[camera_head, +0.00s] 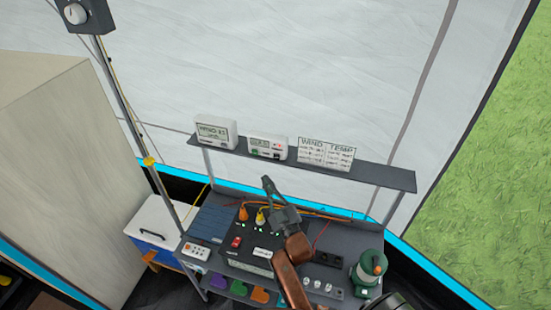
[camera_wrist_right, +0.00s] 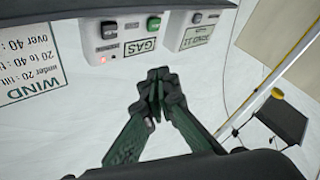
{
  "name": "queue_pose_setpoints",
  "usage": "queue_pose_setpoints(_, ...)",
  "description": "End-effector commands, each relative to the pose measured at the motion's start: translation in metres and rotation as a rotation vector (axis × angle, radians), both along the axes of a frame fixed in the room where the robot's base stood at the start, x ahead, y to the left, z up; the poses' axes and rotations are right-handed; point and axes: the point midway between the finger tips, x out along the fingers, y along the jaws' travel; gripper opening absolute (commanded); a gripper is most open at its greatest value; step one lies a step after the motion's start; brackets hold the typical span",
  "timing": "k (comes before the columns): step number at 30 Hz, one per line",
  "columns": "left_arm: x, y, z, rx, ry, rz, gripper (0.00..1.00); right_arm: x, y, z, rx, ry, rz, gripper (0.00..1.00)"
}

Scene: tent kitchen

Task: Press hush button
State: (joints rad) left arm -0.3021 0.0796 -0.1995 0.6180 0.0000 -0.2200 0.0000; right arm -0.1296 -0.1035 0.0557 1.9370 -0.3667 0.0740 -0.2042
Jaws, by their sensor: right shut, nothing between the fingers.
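A white gas alarm box (camera_head: 267,147) stands on the dark shelf, between a white wind display and a paper chart. In the right wrist view the alarm box (camera_wrist_right: 125,48) is seen upside down, with a GAS label, a dark button (camera_wrist_right: 109,30), a green button (camera_wrist_right: 154,24) and a lit red light (camera_wrist_right: 102,60). I cannot read a hush marking on either button. My right gripper (camera_head: 268,187) is shut and empty, below and in front of the shelf. Its closed fingertips (camera_wrist_right: 157,80) point toward the box, apart from it. My left gripper is not in view.
Below, a black power box (camera_head: 248,263) with plugs and cables and a green lantern (camera_head: 368,270) crowd the table. A pole (camera_head: 125,105) rises at left.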

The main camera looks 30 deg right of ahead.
Motion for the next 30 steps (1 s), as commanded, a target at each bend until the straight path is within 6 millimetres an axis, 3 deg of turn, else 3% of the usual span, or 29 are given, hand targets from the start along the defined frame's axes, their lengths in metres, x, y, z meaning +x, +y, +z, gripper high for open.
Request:
queue_pose_setpoints(5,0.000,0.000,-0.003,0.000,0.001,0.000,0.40,0.006,-0.008,-0.001,-0.002,0.000,-0.001,0.00)
queue_pose_setpoints(18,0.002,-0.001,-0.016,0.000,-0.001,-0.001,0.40,0.043,-0.053,-0.001,0.000,0.001,-0.002,0.00)
queue_pose_setpoints(30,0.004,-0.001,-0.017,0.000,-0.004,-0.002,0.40,0.056,-0.069,0.000,0.001,0.001,-0.003,0.00)
